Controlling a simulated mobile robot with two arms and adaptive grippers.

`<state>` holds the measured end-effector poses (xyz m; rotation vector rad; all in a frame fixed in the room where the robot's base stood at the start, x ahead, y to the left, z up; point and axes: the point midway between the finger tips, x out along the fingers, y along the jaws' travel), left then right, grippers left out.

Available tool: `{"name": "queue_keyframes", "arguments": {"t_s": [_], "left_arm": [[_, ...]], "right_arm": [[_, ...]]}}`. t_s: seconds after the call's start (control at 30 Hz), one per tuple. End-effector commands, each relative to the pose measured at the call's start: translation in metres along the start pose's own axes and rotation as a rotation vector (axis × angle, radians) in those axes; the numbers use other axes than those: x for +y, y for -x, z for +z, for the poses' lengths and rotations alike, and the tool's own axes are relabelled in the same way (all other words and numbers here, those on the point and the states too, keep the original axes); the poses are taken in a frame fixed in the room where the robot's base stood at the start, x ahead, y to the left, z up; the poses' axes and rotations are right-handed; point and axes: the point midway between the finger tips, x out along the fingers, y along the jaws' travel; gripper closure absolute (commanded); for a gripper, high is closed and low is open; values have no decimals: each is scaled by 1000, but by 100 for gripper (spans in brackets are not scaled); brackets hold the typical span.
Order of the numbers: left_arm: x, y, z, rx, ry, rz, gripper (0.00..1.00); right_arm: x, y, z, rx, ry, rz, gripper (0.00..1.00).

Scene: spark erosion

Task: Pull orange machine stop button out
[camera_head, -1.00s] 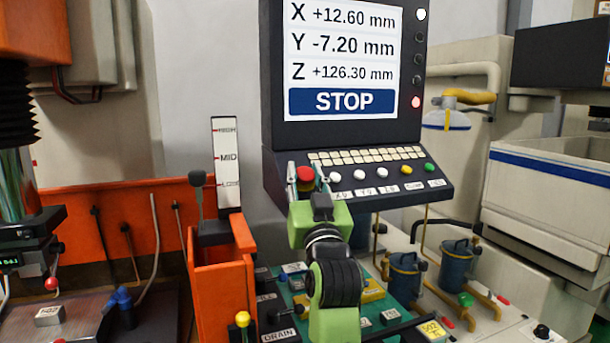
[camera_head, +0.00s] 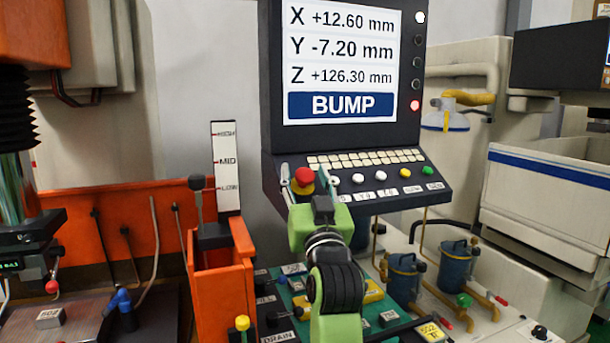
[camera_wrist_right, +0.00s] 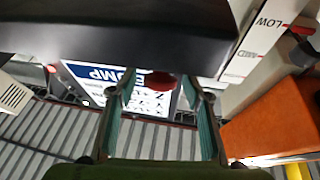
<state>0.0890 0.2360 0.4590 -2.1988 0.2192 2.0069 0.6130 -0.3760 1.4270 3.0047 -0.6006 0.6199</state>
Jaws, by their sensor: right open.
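The red stop button (camera_head: 304,176) is a mushroom head at the left end of the dark control panel, with a yellow collar showing under it. In the right wrist view the red head (camera_wrist_right: 160,79) appears between the far ends of the fingers, partly covered by a dark edge above. My right gripper (camera_head: 306,172) is open, one finger on each side of the button, apart from it as far as I can see. Its fingers also show spread in the wrist view (camera_wrist_right: 160,92). The screen (camera_head: 340,62) above reads BUMP. My left gripper is not in view.
White, yellow and green buttons (camera_head: 429,171) sit to the right along the panel (camera_head: 440,192). An orange box with a lever (camera_head: 222,290) and a level gauge (camera_head: 226,165) stand close on the left. Blue canisters (camera_head: 405,275) stand at the lower right.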

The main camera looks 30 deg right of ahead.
Motion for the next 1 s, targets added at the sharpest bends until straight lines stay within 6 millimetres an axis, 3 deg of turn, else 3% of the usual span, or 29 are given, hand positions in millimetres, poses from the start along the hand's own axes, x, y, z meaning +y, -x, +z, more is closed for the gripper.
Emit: {"name": "queue_keyframes", "arguments": {"t_s": [0.4, 1.0], "left_arm": [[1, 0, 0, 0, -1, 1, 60], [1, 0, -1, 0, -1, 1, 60]], "right_arm": [[0, 62, 1, -1, 0, 0, 55], [0, 68, 0, 0, 0, 0, 55]]}}
